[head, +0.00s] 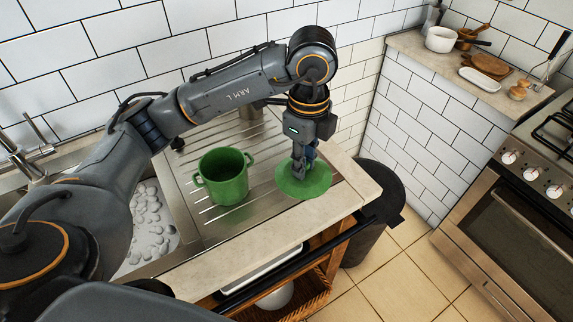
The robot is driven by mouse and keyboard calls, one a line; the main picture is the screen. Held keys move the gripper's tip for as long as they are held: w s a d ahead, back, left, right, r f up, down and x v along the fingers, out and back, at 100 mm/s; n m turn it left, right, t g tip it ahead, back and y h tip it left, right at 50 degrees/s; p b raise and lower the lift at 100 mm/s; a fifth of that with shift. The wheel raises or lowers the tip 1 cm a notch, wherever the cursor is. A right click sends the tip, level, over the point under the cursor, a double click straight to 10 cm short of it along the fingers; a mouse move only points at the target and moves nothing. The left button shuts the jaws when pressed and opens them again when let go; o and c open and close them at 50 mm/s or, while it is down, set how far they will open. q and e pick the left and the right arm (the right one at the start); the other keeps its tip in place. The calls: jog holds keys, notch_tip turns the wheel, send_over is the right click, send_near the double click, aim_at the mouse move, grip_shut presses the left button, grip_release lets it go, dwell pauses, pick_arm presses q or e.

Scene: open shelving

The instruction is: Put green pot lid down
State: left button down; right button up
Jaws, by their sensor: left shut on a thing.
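The green pot lid (314,183) is a flat round disc at the right part of the metal drainboard, near the worktop's right end. My left gripper (299,172) points down over it and is shut on it near the middle; the fingers hide its handle. I cannot tell whether the lid touches the surface or hangs just above it. The green pot (223,176) stands upright and open on the ribbed drainboard, to the left of the lid and apart from it. My right gripper is not in view.
A sink (150,226) with many pale stones lies left of the drainboard (241,213). A dark bin (379,201) stands right of the worktop. A shelf (448,71) with a white pan (440,38) and boards, and a stove (515,215), are at the right.

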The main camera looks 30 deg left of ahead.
pick_arm(q)
jog(key=w+a+f+p, duration=0.1)
jog(key=w+a+f, duration=0.7)
jog(key=w, duration=0.1)
jog(key=shift+a+f+p, duration=0.25)
jog(key=shift+p, duration=0.15)
jog(key=shift+w+a+f, duration=0.1)
jog(key=shift+w+f, duration=0.1)
jog(key=shift+f, duration=0.05)
notch_tip(320, 180, down, 3)
jog(key=shift+w+a+p, duration=0.15)
jog(key=shift+p, duration=0.55)
jog(key=shift+f, duration=0.35)
jog(key=shift+f, duration=0.15)
jog(key=c, duration=1.2)
grip_release()
